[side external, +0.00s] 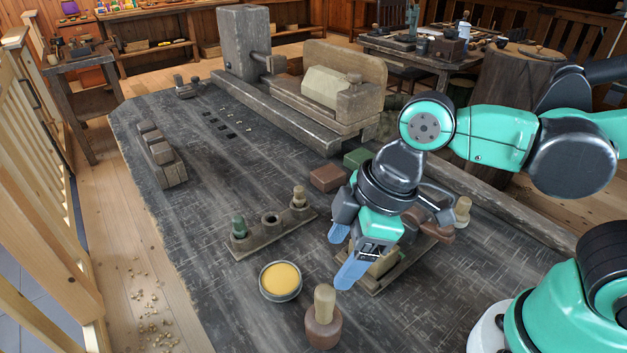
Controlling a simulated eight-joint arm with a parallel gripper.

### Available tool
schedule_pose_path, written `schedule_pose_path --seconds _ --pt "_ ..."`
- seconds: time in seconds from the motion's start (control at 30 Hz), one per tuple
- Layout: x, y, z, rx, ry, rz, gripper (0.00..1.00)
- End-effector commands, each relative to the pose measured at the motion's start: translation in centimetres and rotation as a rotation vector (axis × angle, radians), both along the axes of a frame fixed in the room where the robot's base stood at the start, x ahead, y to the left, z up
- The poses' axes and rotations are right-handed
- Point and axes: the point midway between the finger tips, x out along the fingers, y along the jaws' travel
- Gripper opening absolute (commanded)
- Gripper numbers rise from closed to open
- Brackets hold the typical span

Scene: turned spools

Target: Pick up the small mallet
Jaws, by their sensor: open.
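What looks like the small mallet (323,324) stands at the near edge of the dark bench, its rounded brown head down and its pale wooden handle pointing up. My gripper (344,256) is open and empty, with its two blue fingers apart and angled down to the left. In the picture it is above and a little right of the mallet, clear of it. Nothing hides the mallet. My gripper partly covers a wooden tray (377,289) behind it.
A bowl of yellow paste (281,279) sits just left of the mallet. Behind it is a wooden rack (257,246) with a green piece and a pale spool. Brown (327,178) and green (358,158) blocks lie farther back, before a wooden lathe (330,90).

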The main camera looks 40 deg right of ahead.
Motion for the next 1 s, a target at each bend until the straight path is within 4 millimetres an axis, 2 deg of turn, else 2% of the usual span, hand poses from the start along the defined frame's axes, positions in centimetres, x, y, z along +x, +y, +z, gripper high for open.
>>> schedule_pose_path --seconds 0.03,0.1,0.2,0.7,1.0 --pt "-0.7 1.1 -0.2 -0.009 0.017 0.091 0.68" --pt "-1.4 1.9 -0.4 -0.018 0.033 0.173 0.68" --pt "-1.8 2.4 -0.7 -0.023 0.043 0.222 0.68" --pt "-1.3 3.5 -4.8 -0.023 0.042 0.219 0.68" --pt "-1.2 3.7 -5.8 -0.022 0.040 0.217 0.68"
